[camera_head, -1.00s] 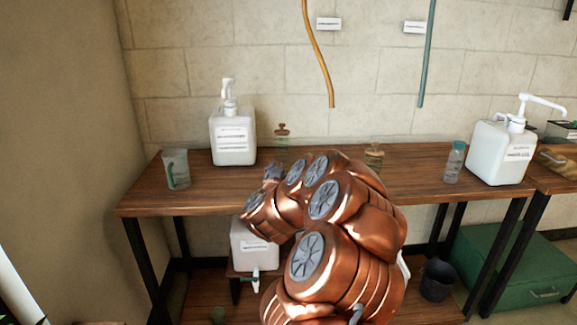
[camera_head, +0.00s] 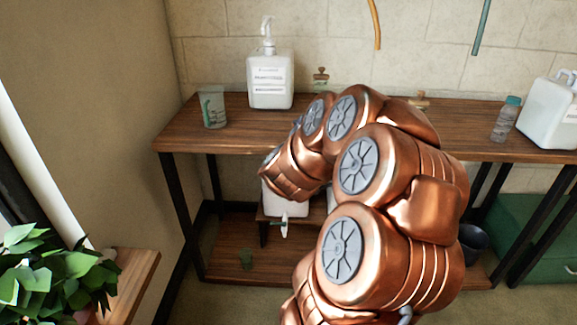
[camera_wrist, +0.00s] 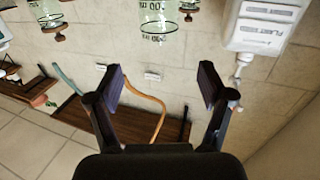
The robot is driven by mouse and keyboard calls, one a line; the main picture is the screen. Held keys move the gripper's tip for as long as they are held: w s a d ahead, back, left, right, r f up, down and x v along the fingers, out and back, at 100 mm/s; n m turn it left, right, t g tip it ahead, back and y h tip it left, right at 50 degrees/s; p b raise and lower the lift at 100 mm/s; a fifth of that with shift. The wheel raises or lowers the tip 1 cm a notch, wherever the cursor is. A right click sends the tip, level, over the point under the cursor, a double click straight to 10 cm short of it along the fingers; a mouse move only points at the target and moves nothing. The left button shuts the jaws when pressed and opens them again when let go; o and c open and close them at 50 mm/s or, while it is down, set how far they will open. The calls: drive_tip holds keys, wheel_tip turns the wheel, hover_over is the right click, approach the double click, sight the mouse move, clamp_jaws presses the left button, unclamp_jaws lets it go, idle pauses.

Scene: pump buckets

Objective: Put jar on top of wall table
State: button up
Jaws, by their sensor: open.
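The long brown wooden wall table (camera_head: 190,133) stands against the stone wall. Two jars with brown stoppers stand on it, one jar (camera_head: 320,77) near the white pump bottle and another jar (camera_head: 418,99) largely hidden behind my copper arm. In the wrist view the scene appears upside down. A stoppered glass jar (camera_wrist: 47,12) is at top left, and a clear glass vessel with printed markings (camera_wrist: 157,18) is at top centre. My gripper (camera_wrist: 160,78) is open and empty, with only the wall between its fingers. My arm hides it in the head view.
On the table are a glass beaker (camera_head: 212,106), a white pump bottle (camera_head: 270,80), a blue-capped bottle (camera_head: 506,118) and another white container (camera_head: 550,110). A white container (camera_head: 287,200) with a tap is below. A plant (camera_head: 45,280) is at lower left.

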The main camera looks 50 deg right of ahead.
drive_tip(key=w+a+f+n+t+y, duration=0.2)
drive_tip(key=w+a+n+y, duration=0.15)
drive_tip(key=a, duration=0.55)
drive_tip(key=w+a+f+n+t+y, duration=0.2)
drive_tip(key=w+a+y, duration=0.3)
drive_tip(key=a, duration=0.4)
drive_tip(key=w+a+f+n+t+y, duration=0.25)
drive_tip(key=w+a+y, duration=0.2)
drive_tip(key=a, duration=0.45)
drive_tip(key=s+a+f+n+g+y, duration=0.2)
drive_tip(key=s+a+f, duration=0.1)
drive_tip(key=a, duration=0.4)
drive_tip(key=s+a+f+n+g+y, duration=0.2)
drive_tip(key=s+a+g+y, duration=0.15)
drive_tip(key=a, duration=0.35)
drive_tip(key=s+a+g, duration=0.1)
drive_tip(key=s+g, duration=0.2)
drive_tip(key=s, duration=0.6)
drive_tip(key=s+a+f+n+g+h, duration=0.1)
drive_tip(key=s+a+g, duration=0.1)
drive_tip(key=s, duration=0.7)
drive_tip(key=s+a+f+g, duration=0.1)
drive_tip(key=s+g, duration=0.3)
drive_tip(key=s, duration=0.5)
drive_tip(key=shift+s+a+f+n+g, duration=0.2)
drive_tip(key=shift+s+a+n+g, duration=0.1)
drive_tip(key=shift+n+g, duration=0.1)
drive_tip(key=shift+w+h, duration=0.1)
drive_tip(key=shift+h, duration=0.15)
